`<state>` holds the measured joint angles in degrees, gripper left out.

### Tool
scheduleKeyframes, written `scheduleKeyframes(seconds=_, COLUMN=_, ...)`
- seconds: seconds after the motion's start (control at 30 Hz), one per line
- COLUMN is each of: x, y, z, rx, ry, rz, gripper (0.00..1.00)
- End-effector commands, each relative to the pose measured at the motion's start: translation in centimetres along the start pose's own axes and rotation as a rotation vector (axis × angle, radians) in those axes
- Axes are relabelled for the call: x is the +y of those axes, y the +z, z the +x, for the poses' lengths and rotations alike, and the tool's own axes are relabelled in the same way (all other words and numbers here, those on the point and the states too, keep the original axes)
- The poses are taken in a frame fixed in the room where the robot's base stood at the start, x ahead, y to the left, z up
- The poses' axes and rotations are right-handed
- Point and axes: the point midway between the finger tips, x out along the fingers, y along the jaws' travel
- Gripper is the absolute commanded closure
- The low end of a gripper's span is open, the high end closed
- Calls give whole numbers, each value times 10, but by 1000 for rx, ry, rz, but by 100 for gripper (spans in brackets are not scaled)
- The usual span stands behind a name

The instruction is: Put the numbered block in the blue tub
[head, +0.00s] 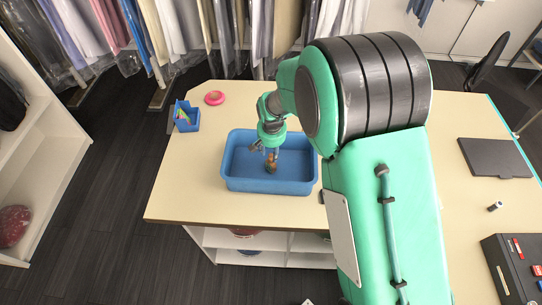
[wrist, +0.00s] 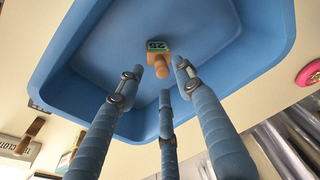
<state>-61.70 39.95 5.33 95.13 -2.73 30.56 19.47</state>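The numbered block (wrist: 158,47), wooden with a green label reading 25 and a rounded knob, is inside the walls of the blue tub (wrist: 255,62) in the wrist view. In the head view the block (head: 271,163) shows small and brown inside the tub (head: 240,187), just below my gripper (head: 268,149). My gripper (wrist: 160,76) has three blue-grey fingers, spread apart, with gaps between their tips and the block. I cannot tell for sure whether the block rests on the tub floor.
The tub stands on a pale table (head: 190,205). A small blue box (head: 186,117) with coloured items and a pink ring (head: 214,98) are at left. A dark laptop-like slab (head: 495,158) and a dark case (head: 510,262) are at right. Hanging garments (head: 180,30) line the back.

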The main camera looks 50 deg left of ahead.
Motion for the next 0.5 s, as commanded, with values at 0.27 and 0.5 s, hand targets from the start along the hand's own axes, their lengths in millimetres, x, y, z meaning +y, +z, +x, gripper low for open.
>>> scheduleKeyframes(seconds=0.27, x=0, y=-1, z=-39, rx=2, ry=-1, rz=0, gripper=64)
scheduleKeyframes(seconds=0.5, x=0, y=0, z=-61, rx=0, ry=0, rz=0, gripper=64)
